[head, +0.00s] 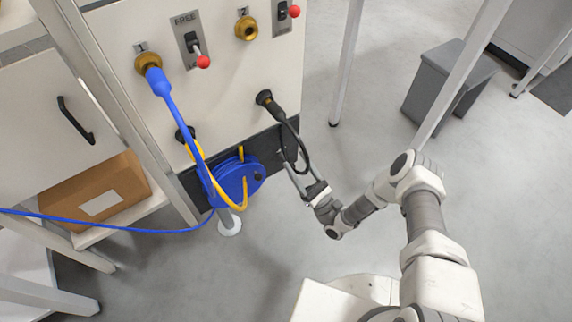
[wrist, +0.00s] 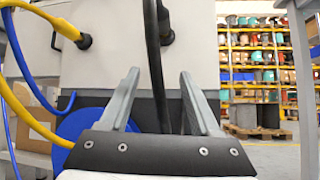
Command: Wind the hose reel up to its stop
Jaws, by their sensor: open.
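The blue hose reel (head: 232,187) is mounted low on the front of the pale cabinet. A small dark knob (head: 257,177) shows on its face, and a yellow cable (head: 207,172) loops down across it. A blue hose (head: 168,102) hangs from brass port 1 to the reel. My gripper (head: 294,168) is open, right of the reel and apart from it. In the wrist view, the reel (wrist: 88,124) is behind and left of the open fingers (wrist: 162,92). A black cable (wrist: 153,65) runs down between the fingers in that view; I cannot tell if it touches them.
The black cable hangs from a dark socket (head: 265,98). Levers with red knobs (head: 203,62) sit above, one under a FREE label. A cardboard box (head: 97,190) is on a shelf at left. A grey bin (head: 447,80) stands back right.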

